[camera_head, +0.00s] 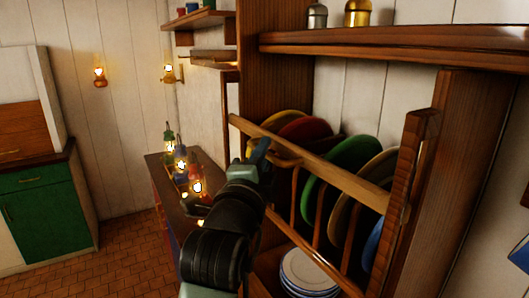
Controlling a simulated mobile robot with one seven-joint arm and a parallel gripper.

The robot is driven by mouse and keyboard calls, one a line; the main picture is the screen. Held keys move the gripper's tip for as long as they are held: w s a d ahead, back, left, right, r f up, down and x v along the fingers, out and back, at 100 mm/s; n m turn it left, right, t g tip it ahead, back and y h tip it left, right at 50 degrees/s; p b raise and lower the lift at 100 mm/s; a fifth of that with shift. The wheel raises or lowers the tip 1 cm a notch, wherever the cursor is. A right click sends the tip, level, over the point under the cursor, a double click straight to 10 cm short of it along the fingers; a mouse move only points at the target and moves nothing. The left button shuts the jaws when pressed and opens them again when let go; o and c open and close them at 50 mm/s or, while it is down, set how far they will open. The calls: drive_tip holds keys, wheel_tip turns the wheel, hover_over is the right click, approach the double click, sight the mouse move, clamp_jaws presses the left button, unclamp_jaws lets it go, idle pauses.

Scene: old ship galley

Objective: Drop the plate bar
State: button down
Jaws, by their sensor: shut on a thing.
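The plate bar (335,177) is a long, light wooden rail slanting across the front of the plate rack, from upper left down to lower right. Its right end meets a dark wooden upright (413,150). Behind it stand several plates on edge, among them a green plate (322,187), a red plate (303,129) and a tan plate (372,178). My gripper (263,152) reaches up from below and is shut on the bar near its left part. The fingertips are small and partly hidden against the bar.
A stack of white plates (308,272) sits below the bar. A counter (158,172) with several lit lanterns (182,163) stands to the left. A shelf (390,38) with metal canisters hangs above. The tiled floor (135,245) at left is clear.

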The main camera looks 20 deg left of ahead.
wheel_tip(320, 180, down, 17)
drive_tip(key=b, duration=1.4)
drive_tip(key=shift+w+f, duration=0.1)
drive_tip(key=c, duration=1)
unclamp_jaws()
drive_tip(key=shift+c, duration=0.2)
drive_tip(key=shift+o, duration=1)
drive_tip(key=s+d+f+b, duration=0.1)
drive_tip(key=s+b, duration=0.2)
drive_tip(key=s, duration=1)
drive_tip(key=shift+d+f, duration=0.3)
drive_tip(key=shift+d, duration=0.05)
